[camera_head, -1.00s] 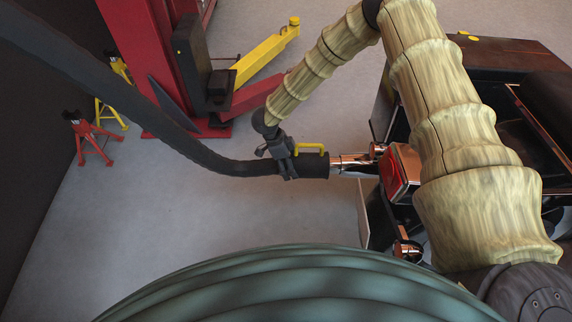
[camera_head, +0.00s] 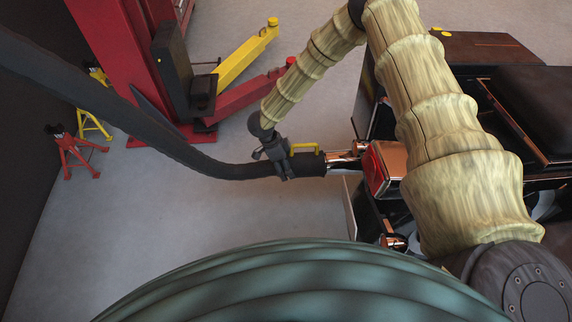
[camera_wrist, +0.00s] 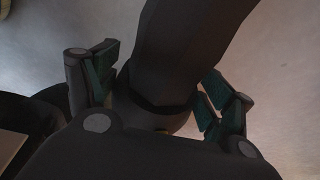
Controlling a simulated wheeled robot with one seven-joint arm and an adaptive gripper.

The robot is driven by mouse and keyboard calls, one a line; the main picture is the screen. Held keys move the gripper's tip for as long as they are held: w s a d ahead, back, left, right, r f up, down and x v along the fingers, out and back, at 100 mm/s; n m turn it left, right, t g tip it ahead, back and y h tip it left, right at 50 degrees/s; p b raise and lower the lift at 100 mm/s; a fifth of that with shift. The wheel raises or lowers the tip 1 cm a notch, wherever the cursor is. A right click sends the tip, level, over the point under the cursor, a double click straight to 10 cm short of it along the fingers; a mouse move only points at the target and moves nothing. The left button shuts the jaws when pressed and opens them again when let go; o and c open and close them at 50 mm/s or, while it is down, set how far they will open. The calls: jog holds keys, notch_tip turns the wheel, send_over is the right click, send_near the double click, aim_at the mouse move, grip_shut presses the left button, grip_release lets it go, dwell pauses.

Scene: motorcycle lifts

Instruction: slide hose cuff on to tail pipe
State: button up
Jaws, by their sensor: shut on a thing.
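A black hose cuff (camera_head: 311,164) with a yellow handle (camera_head: 304,148) sits at the end of a thick black hose (camera_head: 215,168). My gripper (camera_head: 284,168) is shut on the cuff, just behind the yellow handle. The chrome tail pipe (camera_head: 343,161) meets the cuff's open end from the right. The cuff's mouth lies at or around the pipe's end; how deep the pipe sits inside is hidden. In the wrist view, my gripper's fingers (camera_wrist: 160,98) lie on both sides of the dark cuff (camera_wrist: 158,115); the pipe cannot be made out there.
The motorcycle (camera_head: 520,110) stands at the right, with a red tail light (camera_head: 374,172) beside the pipe. A red lift post (camera_head: 110,50) with a yellow arm (camera_head: 245,55) stands behind. Red and yellow stands (camera_head: 78,152) are at the left. The grey floor (camera_head: 130,230) between is clear.

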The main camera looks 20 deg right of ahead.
jog(key=o, duration=1.3)
jog(key=shift+c, duration=0.2)
jog(key=v, duration=1.2)
jog(key=shift+w, duration=0.1)
